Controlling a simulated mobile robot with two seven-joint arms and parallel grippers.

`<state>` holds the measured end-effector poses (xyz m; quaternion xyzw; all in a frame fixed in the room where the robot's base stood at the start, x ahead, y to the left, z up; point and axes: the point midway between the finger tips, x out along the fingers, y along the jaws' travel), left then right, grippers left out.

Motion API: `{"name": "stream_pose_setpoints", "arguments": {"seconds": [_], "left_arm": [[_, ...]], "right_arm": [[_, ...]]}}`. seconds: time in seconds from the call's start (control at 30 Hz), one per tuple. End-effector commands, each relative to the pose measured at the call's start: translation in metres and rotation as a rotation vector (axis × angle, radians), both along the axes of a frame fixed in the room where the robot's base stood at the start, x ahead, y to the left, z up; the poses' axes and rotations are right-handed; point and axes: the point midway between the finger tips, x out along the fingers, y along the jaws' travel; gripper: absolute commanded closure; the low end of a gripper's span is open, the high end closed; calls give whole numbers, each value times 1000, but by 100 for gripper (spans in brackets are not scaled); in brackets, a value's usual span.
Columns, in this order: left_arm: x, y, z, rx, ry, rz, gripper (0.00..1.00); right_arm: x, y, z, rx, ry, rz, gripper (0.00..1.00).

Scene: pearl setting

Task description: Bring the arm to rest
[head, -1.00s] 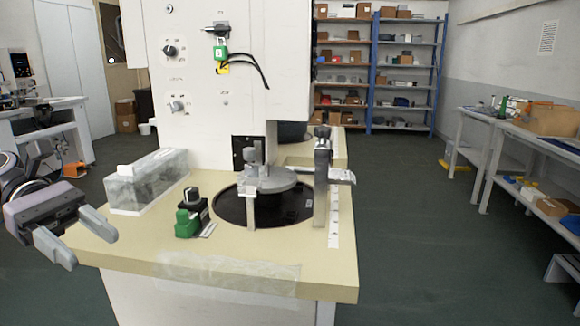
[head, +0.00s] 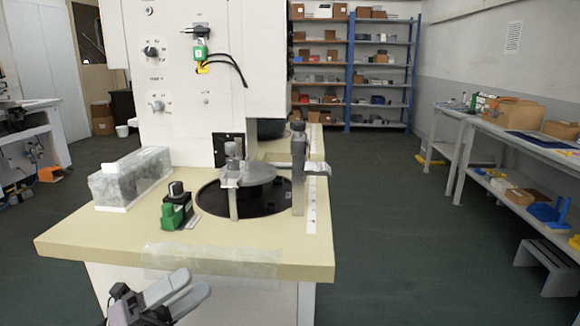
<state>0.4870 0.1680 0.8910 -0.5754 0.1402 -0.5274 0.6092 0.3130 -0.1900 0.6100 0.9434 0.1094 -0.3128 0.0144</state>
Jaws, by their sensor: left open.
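My left gripper (head: 192,290) is at the lower left of the head view, in front of the near edge of the beige machine table (head: 105,240) and below its top. Its two grey fingers are apart, with nothing between them. It touches no object that I can see. Most of my left arm is out of the picture. My right gripper is not in view.
A white machine (head: 200,85) stands on the table, with a round metal fixture (head: 255,174) before it. A green and black switch box (head: 176,210) and a clear plastic-covered box (head: 132,178) sit left. Floor (head: 400,220) is clear to the right, before side benches (head: 500,140).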

Motion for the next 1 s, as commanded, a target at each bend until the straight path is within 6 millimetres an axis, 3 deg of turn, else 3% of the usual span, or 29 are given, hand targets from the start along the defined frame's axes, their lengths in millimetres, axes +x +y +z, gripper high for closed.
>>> {"name": "stream_pose_setpoints", "arguments": {"seconds": [0.2, 0.37, 0.5, 0.7, 0.8, 0.83, 1.0], "left_arm": [[-8, 4, -74, -354, 579, 171, 42], [-35, 14, -144, -616, 1011, 309, 42], [-76, 21, -202, -835, 1357, 434, 42], [-148, 23, -264, -1092, 1750, 609, 42], [-185, 21, -282, -1201, 1909, 694, 42], [-179, 23, -266, -1190, 1889, 685, 42], [-180, 26, -236, -1177, 1874, 693, 42]], "right_arm": [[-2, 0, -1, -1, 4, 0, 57], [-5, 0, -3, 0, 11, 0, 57], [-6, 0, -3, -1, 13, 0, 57], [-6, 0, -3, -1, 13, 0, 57], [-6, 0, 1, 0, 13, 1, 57], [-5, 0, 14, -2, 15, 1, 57], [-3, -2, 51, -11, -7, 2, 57]]}}
